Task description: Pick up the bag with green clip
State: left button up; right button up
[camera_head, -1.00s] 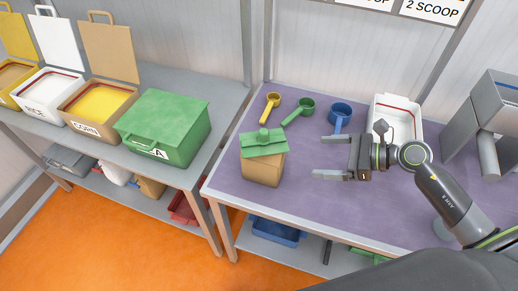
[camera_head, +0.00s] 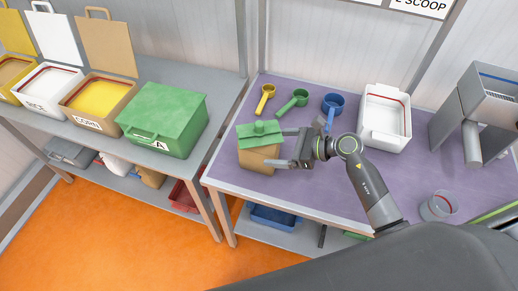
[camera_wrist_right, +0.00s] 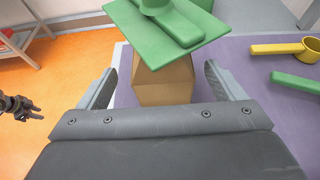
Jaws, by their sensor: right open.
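The bag (camera_head: 258,159) is a brown paper bag standing upright near the left end of the purple table, with a green clip (camera_head: 260,133) across its top. My right gripper (camera_head: 279,147) is open and reaches to the bag's right side. In the right wrist view the bag (camera_wrist_right: 165,85) stands ahead, between the lines of the two open fingers (camera_wrist_right: 162,88), with the green clip (camera_wrist_right: 180,35) above it. I cannot tell whether a finger touches it. A small dark gripper, apparently my left one (camera_wrist_right: 20,107), shows at the left edge of the wrist view.
Yellow (camera_head: 265,98), green (camera_head: 293,100) and blue (camera_head: 333,106) scoops lie behind the bag. A white container (camera_head: 385,146), a clear cup (camera_head: 438,206) and a grey machine (camera_head: 470,115) are to the right. A green-lidded bin (camera_head: 165,118) stands on the left shelf.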

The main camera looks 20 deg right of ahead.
aim_at(252, 159)
jog(key=shift+w+a+f+p, duration=0.15)
jog(key=shift+w+a+p, duration=0.05)
jog(key=shift+a+p, duration=0.15)
jog(key=shift+f+p+x, duration=0.25)
jog(key=shift+p+x, duration=0.55)
jog(key=shift+x, duration=1.4)
pick_arm(q)
jog(key=shift+s+r, duration=0.2)
jog(key=shift+r, duration=0.4)
jog(key=shift+s+r, duration=0.2)
jog(key=shift+r, duration=0.35)
pick_arm(e)
jog(key=shift+d, duration=0.2)
jog(key=c, duration=1)
pick_arm(q)
jog(key=shift+w, duration=0.15)
pick_arm(e)
jog(key=shift+w, duration=0.1)
jog(key=shift+c, duration=0.8)
jog(key=shift+r, duration=0.15)
